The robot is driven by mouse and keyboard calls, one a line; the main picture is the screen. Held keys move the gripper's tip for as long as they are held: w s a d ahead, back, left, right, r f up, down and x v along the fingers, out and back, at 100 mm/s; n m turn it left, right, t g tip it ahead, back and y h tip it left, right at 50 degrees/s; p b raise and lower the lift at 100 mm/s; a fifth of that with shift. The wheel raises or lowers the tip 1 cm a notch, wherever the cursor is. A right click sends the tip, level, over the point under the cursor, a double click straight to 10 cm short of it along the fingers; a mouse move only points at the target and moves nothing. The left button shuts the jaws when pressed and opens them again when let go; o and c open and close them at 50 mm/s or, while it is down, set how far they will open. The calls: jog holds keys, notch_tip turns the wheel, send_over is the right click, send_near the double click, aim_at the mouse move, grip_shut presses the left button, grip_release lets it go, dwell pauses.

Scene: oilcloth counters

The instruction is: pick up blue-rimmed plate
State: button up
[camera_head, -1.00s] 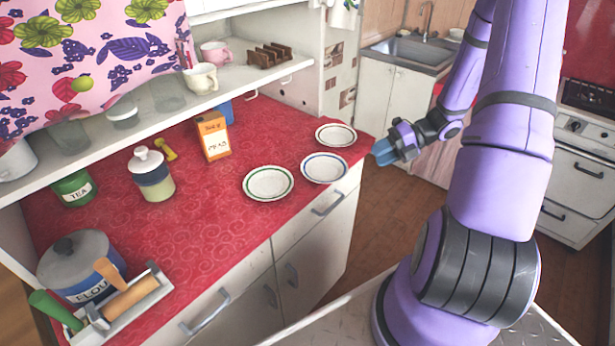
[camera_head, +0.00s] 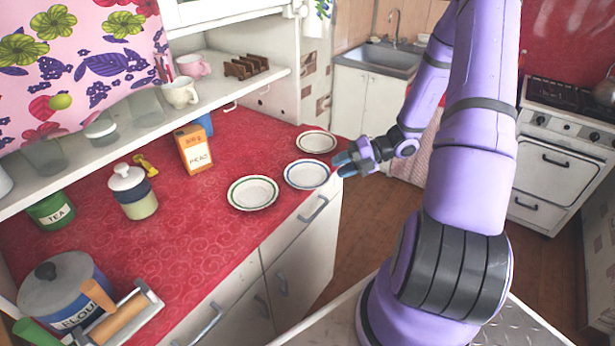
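The blue-rimmed plate (camera_head: 306,174) is white and lies flat on the red oilcloth counter (camera_head: 215,235), near its right front edge. It sits between a green-rimmed plate (camera_head: 252,193) on its left and a dark-rimmed plate (camera_head: 317,142) behind it. My gripper (camera_head: 343,165) is just right of the blue-rimmed plate, near its right rim, with its blue-grey fingertips pointing left. I cannot tell whether the fingertips touch the rim. The fingers are too small and overlapped to show whether they are apart.
An orange carton (camera_head: 194,149), a lidded jar (camera_head: 133,192) and a green tea tin (camera_head: 51,210) stand farther left. A shelf (camera_head: 150,128) with cups overhangs the counter's back.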

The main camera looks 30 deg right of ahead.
aim_at(308, 176)
jog(key=x, duration=0.2)
jog(key=shift+w+a+f, duration=0.2)
jog(key=shift+a, duration=0.05)
jog(key=shift+c, duration=0.5)
grip_shut()
jog(key=shift+r, duration=0.1)
